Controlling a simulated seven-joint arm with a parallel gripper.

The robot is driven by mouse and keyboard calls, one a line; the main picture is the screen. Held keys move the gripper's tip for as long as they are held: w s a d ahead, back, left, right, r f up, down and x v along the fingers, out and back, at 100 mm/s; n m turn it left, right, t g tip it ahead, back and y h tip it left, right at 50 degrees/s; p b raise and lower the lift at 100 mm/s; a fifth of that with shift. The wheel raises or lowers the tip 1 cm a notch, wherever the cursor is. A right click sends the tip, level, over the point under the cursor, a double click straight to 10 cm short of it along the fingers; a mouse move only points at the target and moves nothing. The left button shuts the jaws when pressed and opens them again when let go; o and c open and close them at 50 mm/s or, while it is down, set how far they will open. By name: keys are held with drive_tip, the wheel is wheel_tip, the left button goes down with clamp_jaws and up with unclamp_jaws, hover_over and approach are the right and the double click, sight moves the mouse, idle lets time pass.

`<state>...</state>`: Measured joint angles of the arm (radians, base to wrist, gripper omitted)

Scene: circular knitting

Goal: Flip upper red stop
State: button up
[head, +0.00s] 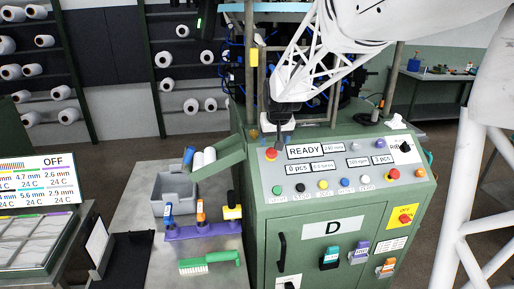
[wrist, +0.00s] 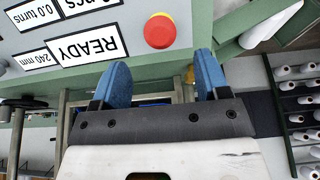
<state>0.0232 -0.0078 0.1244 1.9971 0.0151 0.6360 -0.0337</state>
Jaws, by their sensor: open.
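A red stop button (head: 271,153) on a yellow base sits at the left end of the sloped control panel. In the wrist view the same red stop button (wrist: 160,31) lies just beyond my fingertips, near the middle between them. A second red button (head: 393,173) is at the panel's right end. Lower on the front is a red switch on a yellow plate (head: 404,216). My gripper (wrist: 162,72) is open, with its two blue fingers apart and nothing between them. In the head view my gripper (head: 279,135) is small and dark, just above the left button, apart from it as far as I can tell.
The panel (head: 330,172) carries a READY display, several labels and a row of coloured buttons. A green chute (head: 219,160) with white and blue rolls juts out left of it. A side table holds a grey bin (head: 174,190) and a green brush (head: 210,263).

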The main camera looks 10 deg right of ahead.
sight(272, 151)
drive_tip(key=shift+w, duration=0.1)
idle(0.3)
drive_tip(key=shift+x, duration=3.9)
